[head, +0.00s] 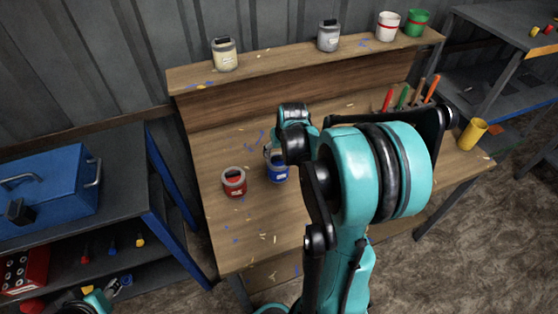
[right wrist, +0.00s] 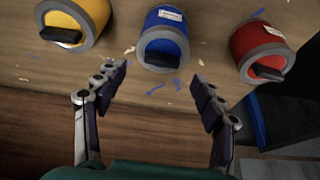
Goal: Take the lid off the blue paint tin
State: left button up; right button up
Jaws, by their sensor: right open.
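The blue paint tin (head: 278,173) stands on the wooden workbench, just below my right gripper (head: 272,150), which partly covers its top. The lid is on the tin. My right gripper (right wrist: 160,76) is open and empty there, its fingers spread either side of the tin's line and apart from it. What seems to be part of my left gripper (head: 112,292) shows at the lower left; its jaws are unclear.
A red tin (head: 233,182) stands left of the blue one. A yellow tin (right wrist: 78,20) stands on its other side, hidden by my arm in the head view. Several tins stand on the back shelf (head: 280,62). A blue toolbox (head: 45,185) sits on the left bench.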

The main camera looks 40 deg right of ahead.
aim_at(278, 156)
jog(key=b+x, duration=0.1)
jog(key=x, duration=0.3)
jog(key=shift+w+f+b, duration=0.15)
jog(key=shift+f+b, duration=0.1)
jog(key=shift+b, duration=0.1)
jog(key=shift+r, duration=0.15)
jog(key=shift+c, duration=0.3)
jog(key=c, duration=1)
